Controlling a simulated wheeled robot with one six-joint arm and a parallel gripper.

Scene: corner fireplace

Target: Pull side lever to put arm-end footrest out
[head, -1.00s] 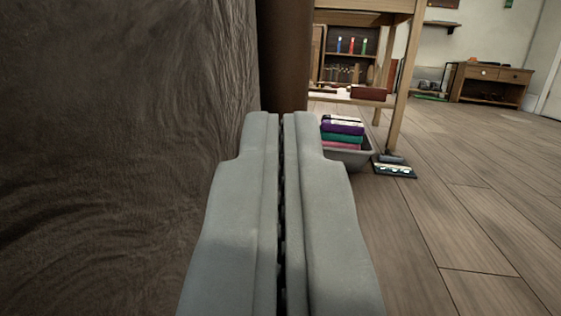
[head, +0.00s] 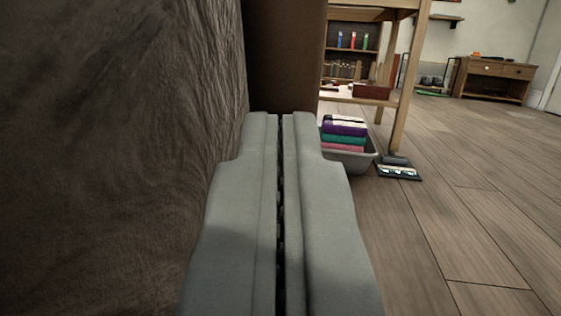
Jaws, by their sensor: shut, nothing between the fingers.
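My gripper (head: 282,116) points straight ahead in the middle of the head view. Its two grey fingers are shut against each other with nothing between them. A large brown furry-looking surface (head: 110,130) fills the left side of the view, close beside the left finger; it may be the side of the seat. A darker brown upright part (head: 284,55) stands just ahead, behind the fingertips. I cannot make out a side lever or a footrest. The fingers hide part of what lies ahead.
A grey bin (head: 352,160) with folded coloured cloths (head: 343,135) stands on the floor just right of the fingertips. A small dark item (head: 398,172) lies beside it. A wooden table (head: 410,80) stands behind. The wooden floor (head: 470,220) is clear at right.

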